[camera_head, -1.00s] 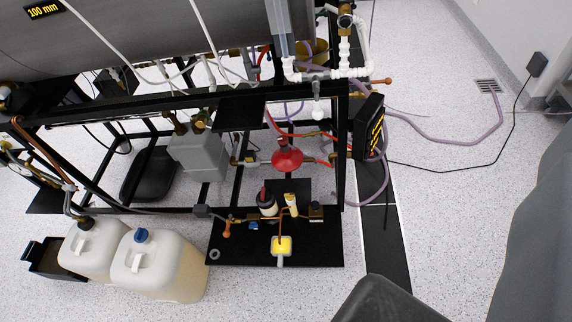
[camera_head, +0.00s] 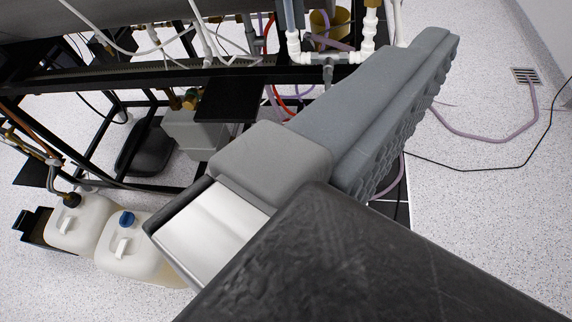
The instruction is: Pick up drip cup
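I cannot make out the drip cup for sure. A yellowish open vessel (camera_head: 340,22) stands behind the white pipes at the top, partly hidden by them; I cannot tell if it is the cup. A long grey ribbed part of my gripper (camera_head: 385,110) crosses the middle of the view and points up and right, with its ribs on the right side. I see only this one finger-like part and nothing held against it. My dark arm block and a pale metal plate fill the lower middle and hide the low black platform.
The black frame (camera_head: 120,78) with pipes and hoses spans the upper left. Two whitish canisters (camera_head: 80,225) (camera_head: 140,250) and a black tray (camera_head: 33,226) stand at lower left. A purple hose (camera_head: 478,138) and dark cable (camera_head: 490,165) cross the otherwise open floor at right, near a drain (camera_head: 525,75).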

